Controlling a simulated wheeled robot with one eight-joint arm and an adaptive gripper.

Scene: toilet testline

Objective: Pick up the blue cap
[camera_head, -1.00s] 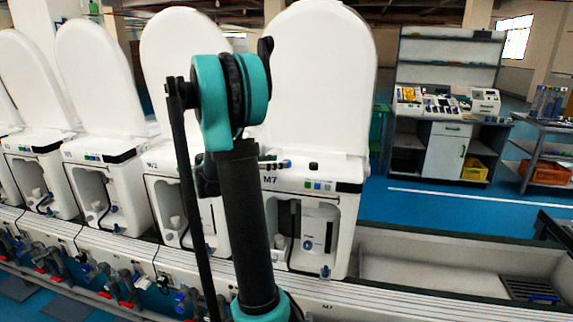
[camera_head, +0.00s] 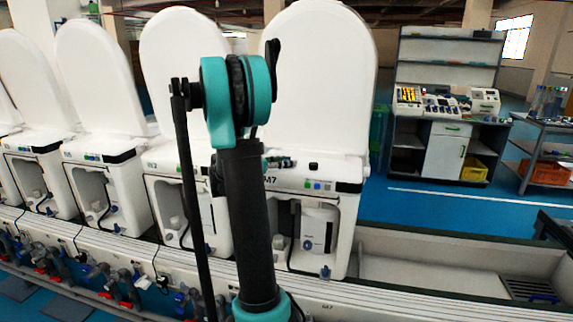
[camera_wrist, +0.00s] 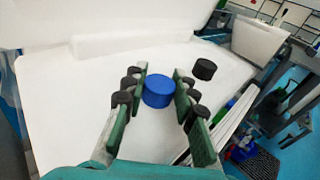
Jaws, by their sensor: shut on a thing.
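The blue cap (camera_wrist: 158,91) is a short round cylinder in the middle of the wrist view. It is over a white surface (camera_wrist: 70,110); I cannot tell whether it touches that surface. My gripper (camera_wrist: 158,88) has its two green fingers with black pads on either side of the cap, shut on it. In the head view the blue cap and my gripper's fingers are not visible; my arm stands in front of the unit marked M7.
A black cap (camera_wrist: 204,69) stands to the right of the blue one on the white surface. White toilet units (camera_head: 100,80) with raised lids stand in a row. A grey cabinet (camera_head: 447,100) and a trolley (camera_head: 545,150) are at the right.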

